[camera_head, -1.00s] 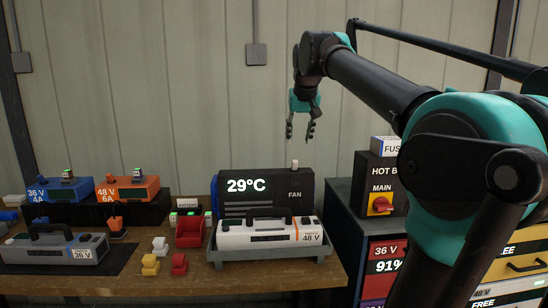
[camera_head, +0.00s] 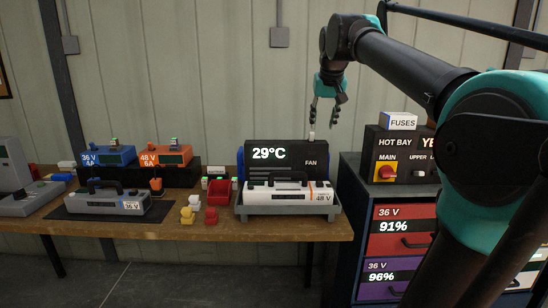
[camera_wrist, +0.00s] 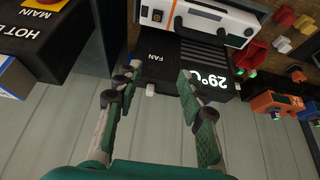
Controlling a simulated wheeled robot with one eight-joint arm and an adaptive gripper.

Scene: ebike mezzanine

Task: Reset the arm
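My gripper (camera_head: 325,112) hangs fingers-down in front of the wall, above the right end of the dark fan unit (camera_head: 259,152) that reads 29°C. Its fingers are spread apart with nothing between them; the wrist view also shows the open gripper (camera_wrist: 158,82) over the fan unit. My arm reaches in from the right. The white 48 V battery (camera_head: 290,193) lies in a grey tray (camera_head: 285,212) in front of the fan unit. The gripper touches neither as far as I can see.
On the bench stand a grey 36 V battery (camera_head: 108,203), a blue charger (camera_head: 108,156), an orange charger (camera_head: 165,157), a red bin (camera_head: 218,191) and small yellow and red blocks. Right are a hot bay box (camera_head: 398,151), a fuses box (camera_head: 398,121) and a drawer cabinet (camera_head: 402,230).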

